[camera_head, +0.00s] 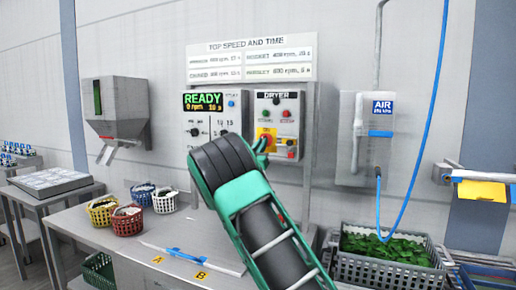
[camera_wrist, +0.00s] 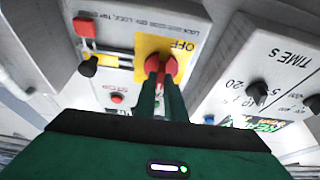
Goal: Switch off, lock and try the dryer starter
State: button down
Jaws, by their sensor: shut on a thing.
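The dryer starter (camera_head: 290,98) is a pale wall panel marked DRYER, right of the READY display. Its red rotary handle (camera_wrist: 171,66) sits on a yellow plate (camera_wrist: 150,45) with OFF lettering. My gripper (camera_wrist: 160,82) is shut on this red handle; its fingertips hide part of it, and the handle's exact setting is unclear. In the head view my arm covers the panel's lower left, and the gripper reaches the yellow plate. A red block (camera_wrist: 84,27), possibly a padlock, is on the panel beside the plate, next to small print about locking.
A black knob (camera_wrist: 88,66) and a red button (camera_wrist: 117,98) are close to my fingers. The spin control box with its READY display (camera_head: 203,101) is just left. Small baskets (camera_head: 128,222) stand on the bench; a crate of greens (camera_head: 365,270) is at right.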

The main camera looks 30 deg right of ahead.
jog(key=shift+n, duration=0.3)
jog(key=shift+s+d+r+n+t+y, duration=0.1)
jog(key=shift+n+t+y, duration=0.2)
jog(key=shift+n+y, duration=2.2)
jog(key=shift+r+n+t+y, duration=0.1)
jog(key=shift+n+t+y, duration=0.25)
jog(key=shift+n, duration=4.2)
jog(key=shift+s+d+r+n+t+y, duration=0.1)
jog(key=shift+n+t+y, duration=0.15)
jog(key=shift+n+y, duration=2.25)
jog(key=shift+n+h, duration=0.95)
jog(key=shift+n, duration=0.2)
jog(key=shift+f, duration=0.1)
jog(key=c, duration=1.8)
grip_release()
jog(key=shift+w, duration=0.1)
